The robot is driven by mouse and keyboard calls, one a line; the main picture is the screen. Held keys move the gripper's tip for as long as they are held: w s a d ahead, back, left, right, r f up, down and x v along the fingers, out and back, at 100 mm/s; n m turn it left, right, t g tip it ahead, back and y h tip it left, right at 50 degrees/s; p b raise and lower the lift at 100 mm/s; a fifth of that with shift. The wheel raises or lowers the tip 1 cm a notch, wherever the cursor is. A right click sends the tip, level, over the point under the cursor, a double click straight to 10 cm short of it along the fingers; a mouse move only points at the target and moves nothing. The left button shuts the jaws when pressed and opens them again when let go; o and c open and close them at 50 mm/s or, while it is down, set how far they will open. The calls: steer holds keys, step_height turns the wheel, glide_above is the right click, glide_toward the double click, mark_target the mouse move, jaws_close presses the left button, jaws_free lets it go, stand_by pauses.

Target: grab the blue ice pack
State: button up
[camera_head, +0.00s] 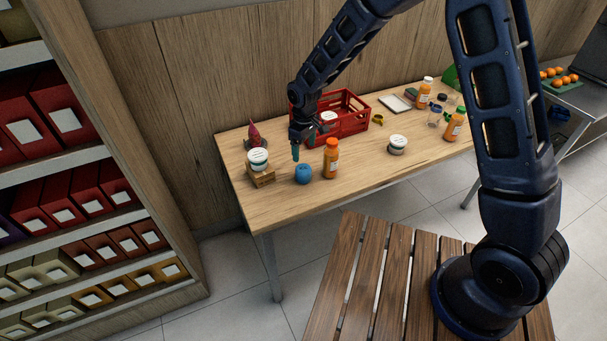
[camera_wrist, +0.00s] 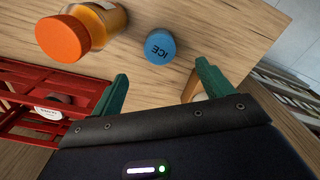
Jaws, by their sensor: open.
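The blue ice pack (camera_head: 303,173) is a small round puck on the wooden table, near its front edge at the left. In the wrist view it shows as a blue disc (camera_wrist: 160,46) marked "ICE", ahead of my fingers and between their lines. My gripper (camera_head: 302,146) is above the table, just behind and above the ice pack. Its two green fingers are spread apart and empty in the wrist view (camera_wrist: 156,88). The fingers are not touching the ice pack.
An orange-capped bottle (camera_head: 331,158) stands close to the right of the ice pack. A white-lidded jar (camera_head: 258,158) on a wooden block (camera_head: 262,178) is to its left. A red crate (camera_head: 345,121) stands behind. The table front (camera_head: 350,189) has free room.

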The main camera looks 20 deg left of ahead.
mark_target(303, 168)
steer(key=shift+w+a+f, duration=0.1)
steer(key=shift+f, duration=2.9)
steer(key=shift+w+a+f, duration=0.1)
steer(key=shift+f, duration=2.9)
steer(key=shift+c, duration=0.2)
steer(key=c, duration=1.1)
